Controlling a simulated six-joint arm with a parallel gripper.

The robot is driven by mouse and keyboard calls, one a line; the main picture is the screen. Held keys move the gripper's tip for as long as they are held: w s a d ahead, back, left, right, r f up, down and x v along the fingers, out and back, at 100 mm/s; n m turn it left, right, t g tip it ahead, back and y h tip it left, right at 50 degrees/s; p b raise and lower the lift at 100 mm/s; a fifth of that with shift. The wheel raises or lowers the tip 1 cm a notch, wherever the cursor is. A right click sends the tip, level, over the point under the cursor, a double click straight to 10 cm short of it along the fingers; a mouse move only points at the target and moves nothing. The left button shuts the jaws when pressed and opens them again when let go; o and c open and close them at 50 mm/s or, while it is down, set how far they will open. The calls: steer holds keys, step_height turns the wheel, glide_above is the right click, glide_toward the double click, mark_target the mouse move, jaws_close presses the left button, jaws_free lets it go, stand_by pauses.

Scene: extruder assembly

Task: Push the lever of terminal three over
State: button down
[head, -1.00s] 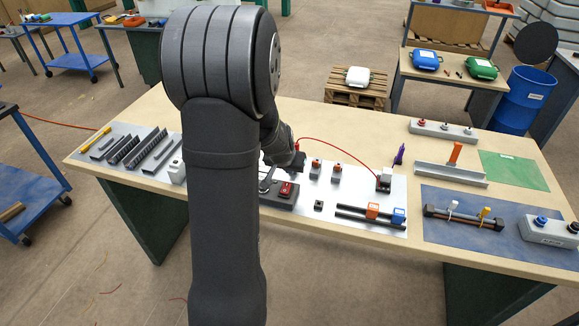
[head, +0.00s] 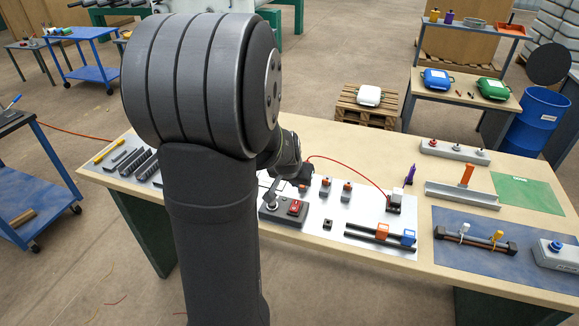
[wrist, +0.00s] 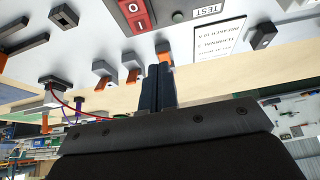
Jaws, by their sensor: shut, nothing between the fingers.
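Three small grey terminals with orange levers stand in a row in the wrist view: one at left (wrist: 102,68), one in the middle (wrist: 131,60), and one at right (wrist: 165,53), partly hidden by my fingers. I cannot read which number each bears. My gripper (wrist: 158,69) is shut and empty, its fingertips right at the right-hand terminal's orange lever; whether they touch it I cannot tell. In the head view, two terminals (head: 325,185) (head: 347,189) show beside my gripper (head: 304,187); the remaining one is hidden behind my gripper or arm.
A control box with a red switch (head: 295,207) stands close in front of the terminals. A red cable (head: 352,168) arcs to a grey block (head: 395,201) at right. Black rails with orange and blue blocks (head: 382,232) lie nearer the panel's front edge.

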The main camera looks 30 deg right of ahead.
steer(key=v, duration=1.1)
steer(key=shift+r, duration=0.15)
steer(key=x, duration=1.3)
